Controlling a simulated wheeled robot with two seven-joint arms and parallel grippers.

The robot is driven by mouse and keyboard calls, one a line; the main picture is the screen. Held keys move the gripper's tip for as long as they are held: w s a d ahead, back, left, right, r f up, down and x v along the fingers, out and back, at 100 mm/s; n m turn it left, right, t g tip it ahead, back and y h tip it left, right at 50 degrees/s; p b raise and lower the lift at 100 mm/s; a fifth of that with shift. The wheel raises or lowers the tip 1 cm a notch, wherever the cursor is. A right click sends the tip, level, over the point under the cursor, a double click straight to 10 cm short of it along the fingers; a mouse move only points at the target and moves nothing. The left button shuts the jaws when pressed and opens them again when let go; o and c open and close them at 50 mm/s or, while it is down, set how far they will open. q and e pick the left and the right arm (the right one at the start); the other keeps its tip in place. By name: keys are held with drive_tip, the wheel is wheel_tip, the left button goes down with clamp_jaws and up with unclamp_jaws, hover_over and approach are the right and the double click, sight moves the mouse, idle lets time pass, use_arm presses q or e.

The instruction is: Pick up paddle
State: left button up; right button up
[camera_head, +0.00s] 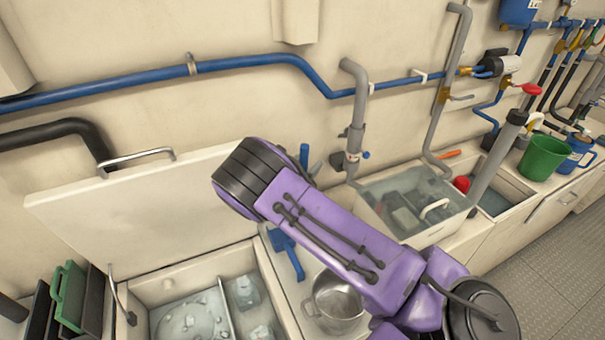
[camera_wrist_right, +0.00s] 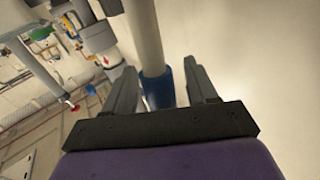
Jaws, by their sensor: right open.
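My right arm reaches in from the lower right of the head view and hides most of its gripper. In the right wrist view my right gripper (camera_wrist_right: 162,76) is open. A pale grey shaft with a blue section (camera_wrist_right: 158,90) stands between its fingers, seemingly the paddle; I cannot tell whether the fingers touch it. In the head view a blue piece (camera_head: 304,154) shows above my arm and another blue piece (camera_head: 284,244) shows below it. They may be parts of the paddle, with the middle hidden behind my arm. My left gripper is not in view.
An open bin (camera_head: 137,287) with a raised white lid (camera_head: 130,215) is at the lower left. A metal pot (camera_head: 336,297) stands near my arm. A clear-sided tank (camera_head: 442,232), a green bucket (camera_head: 543,158) and a blue jug (camera_head: 577,152) are to the right. Blue pipes (camera_head: 255,61) run along the wall.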

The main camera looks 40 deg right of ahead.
drive_tip(key=shift+a, duration=0.1)
drive_tip(key=c, duration=1.1)
drive_tip(key=shift+o, duration=0.2)
